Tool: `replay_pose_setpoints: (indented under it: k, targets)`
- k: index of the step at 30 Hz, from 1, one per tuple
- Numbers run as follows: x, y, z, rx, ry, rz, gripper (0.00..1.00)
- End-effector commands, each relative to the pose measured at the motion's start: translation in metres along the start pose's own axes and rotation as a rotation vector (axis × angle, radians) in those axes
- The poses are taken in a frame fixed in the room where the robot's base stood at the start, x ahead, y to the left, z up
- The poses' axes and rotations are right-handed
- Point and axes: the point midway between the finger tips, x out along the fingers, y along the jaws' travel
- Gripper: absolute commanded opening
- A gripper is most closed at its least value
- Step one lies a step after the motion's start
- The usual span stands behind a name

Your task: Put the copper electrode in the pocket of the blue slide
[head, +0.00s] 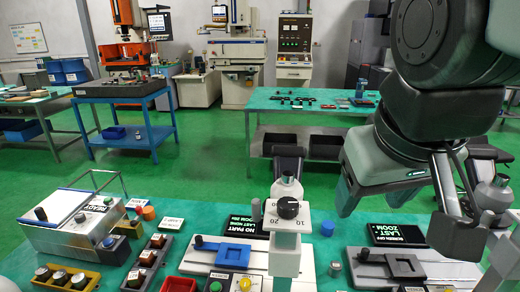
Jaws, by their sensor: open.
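I cannot pick out the copper electrode with certainty.
A white upright instrument with a black knob (289,208) stands right of the blue slide. A yellow tray (90,281) with several round parts is at lower left, near a grey box (75,238). A small grey cylinder (335,269) and a blue round piece (327,229) stand between the slides.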

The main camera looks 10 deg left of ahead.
Motion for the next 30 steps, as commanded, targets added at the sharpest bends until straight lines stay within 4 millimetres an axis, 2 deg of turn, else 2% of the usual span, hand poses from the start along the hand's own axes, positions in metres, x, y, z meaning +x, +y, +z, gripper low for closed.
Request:
replay_pose_setpoints:
  k: [1, 11, 17, 20, 24, 26, 30]
  targets:
    - [0.002, -0.008, -0.011, -0.029, 0.003, -0.022, 0.62]
    - [0.021, -0.041, -0.063, -0.246, -0.017, -0.079, 0.62]
    - [0.048, -0.076, -0.103, -0.441, -0.039, -0.125, 0.62]
    - [0.072, -0.108, -0.128, -0.584, -0.051, -0.166, 0.62]
    - [0.117, -0.171, -0.158, -0.816, -0.062, -0.248, 0.62]
    - [0.139, -0.201, -0.166, -0.912, -0.062, -0.287, 0.62]
    - [0.191, -0.275, -0.170, -1.122, -0.058, -0.390, 0.62]
